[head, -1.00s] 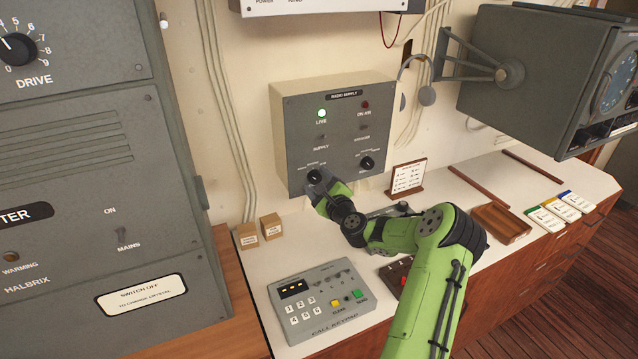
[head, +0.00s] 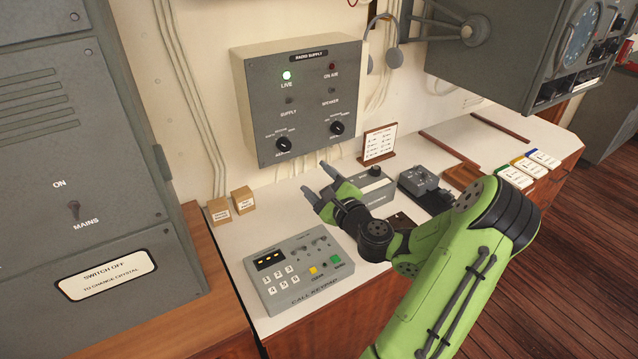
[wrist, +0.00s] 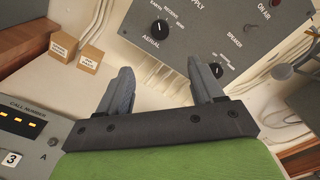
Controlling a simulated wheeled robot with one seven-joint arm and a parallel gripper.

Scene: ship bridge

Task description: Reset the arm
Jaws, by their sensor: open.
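My gripper (head: 314,182) is at the end of my green arm, above the white desktop (head: 232,235). Its two grey fingers are apart and nothing is between them. It is in front of and below the grey radio supply box (head: 318,100) on the wall, clear of its two black knobs. In the wrist view my gripper (wrist: 162,82) shows both fingers spread, with the box (wrist: 205,30) beyond them.
A call keypad (head: 299,270) lies on the desk below my gripper. Two small cardboard boxes (head: 243,200) stand to the left. A framed card (head: 379,143), a grey device (head: 425,188) and a wooden tray (head: 463,177) are to the right. A large grey cabinet (head: 70,150) is at far left.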

